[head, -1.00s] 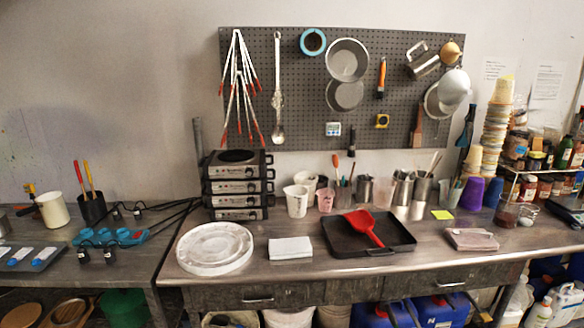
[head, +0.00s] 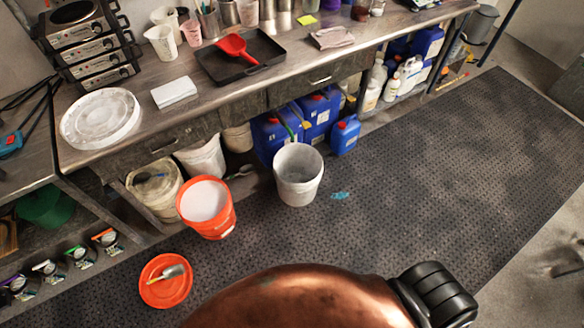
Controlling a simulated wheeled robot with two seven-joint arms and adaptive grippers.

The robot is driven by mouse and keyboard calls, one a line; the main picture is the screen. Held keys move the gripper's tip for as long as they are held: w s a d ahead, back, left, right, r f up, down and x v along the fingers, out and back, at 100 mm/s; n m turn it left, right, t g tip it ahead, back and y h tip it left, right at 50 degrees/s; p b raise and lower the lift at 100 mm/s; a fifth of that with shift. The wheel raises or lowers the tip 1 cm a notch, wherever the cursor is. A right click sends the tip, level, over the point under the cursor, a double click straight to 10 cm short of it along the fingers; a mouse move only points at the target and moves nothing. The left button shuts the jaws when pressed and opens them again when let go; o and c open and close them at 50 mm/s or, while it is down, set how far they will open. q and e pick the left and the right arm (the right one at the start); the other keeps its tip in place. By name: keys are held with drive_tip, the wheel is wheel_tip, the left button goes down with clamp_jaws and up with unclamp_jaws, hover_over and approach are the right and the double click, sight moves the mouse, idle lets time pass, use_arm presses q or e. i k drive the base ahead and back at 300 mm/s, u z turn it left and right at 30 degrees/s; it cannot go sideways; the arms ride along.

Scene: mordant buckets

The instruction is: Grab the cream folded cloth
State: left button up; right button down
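A second folded cloth (head: 331,38), pinkish-beige, lies on the bench farther right. Neither of my grippers is in view, and nothing touches either cloth.
The workbench (head: 232,95) holds a round white slab (head: 100,118) and a black tray (head: 215,68) with a red scoop (head: 236,46). On the floor mat stand an orange bucket (head: 228,222), a grey-white bucket (head: 298,190) and an orange lid (head: 160,291). The mat at right is clear.

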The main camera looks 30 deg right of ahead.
sight(174, 91)
drive_tip(key=z, duration=2.15)
drive_tip(key=i, duration=1.65)
drive_tip(key=u, duration=2.8)
